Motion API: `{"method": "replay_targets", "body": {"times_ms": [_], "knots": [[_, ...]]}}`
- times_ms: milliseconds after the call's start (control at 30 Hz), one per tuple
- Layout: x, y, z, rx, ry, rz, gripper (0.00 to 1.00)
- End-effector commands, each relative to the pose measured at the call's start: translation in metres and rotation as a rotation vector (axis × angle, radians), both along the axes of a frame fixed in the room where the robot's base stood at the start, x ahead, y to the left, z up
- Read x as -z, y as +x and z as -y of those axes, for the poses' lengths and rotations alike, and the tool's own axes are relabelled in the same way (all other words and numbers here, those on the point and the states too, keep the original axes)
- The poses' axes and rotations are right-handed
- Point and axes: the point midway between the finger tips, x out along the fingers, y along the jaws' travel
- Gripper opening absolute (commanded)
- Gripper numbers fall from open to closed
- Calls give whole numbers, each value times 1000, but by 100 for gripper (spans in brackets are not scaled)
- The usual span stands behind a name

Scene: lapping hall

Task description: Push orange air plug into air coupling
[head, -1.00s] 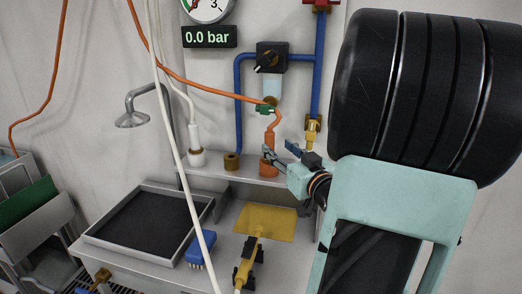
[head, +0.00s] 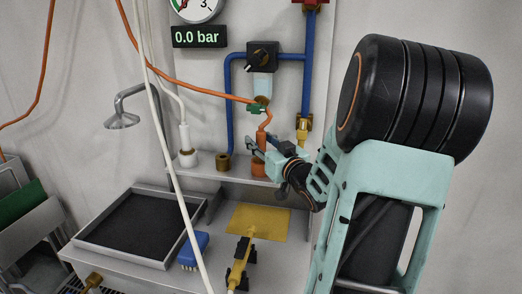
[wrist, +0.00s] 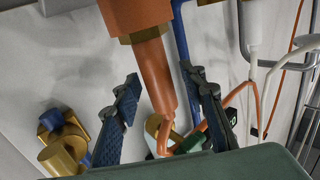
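The orange air plug (head: 258,168) stands upright on the grey shelf, its hose leaving from the top. In the wrist view the plug (wrist: 155,75) shows a wide orange body, a brass hex collar and a narrower stem. My gripper (head: 266,147) is at the plug's upper part. In the wrist view my gripper (wrist: 162,108) is open, one finger on each side of the stem, with gaps visible. A short brass fitting (head: 223,161) sits on the shelf left of the plug under a blue pipe; I cannot tell for certain that it is the air coupling.
A white plug (head: 186,150) with a white hose stands farther left on the shelf. Another brass fitting (head: 302,130) hangs from the right blue pipe. A green clip (head: 256,109) is by the orange hose. Below are a dark tray (head: 130,225), a blue brush (head: 193,250) and a yellow plate (head: 258,221).

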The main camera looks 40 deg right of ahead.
Motion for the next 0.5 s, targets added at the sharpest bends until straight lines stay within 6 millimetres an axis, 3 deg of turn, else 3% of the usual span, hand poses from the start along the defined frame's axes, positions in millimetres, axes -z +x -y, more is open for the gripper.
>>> {"method": "replay_targets", "body": {"times_ms": [67, 300, 500], "knots": [[0, 0, 0, 0, 0, 0, 27], [0, 0, 0, 0, 0, 0, 1], [-1, 0, 0, 0, -1, 2, 0]]}}
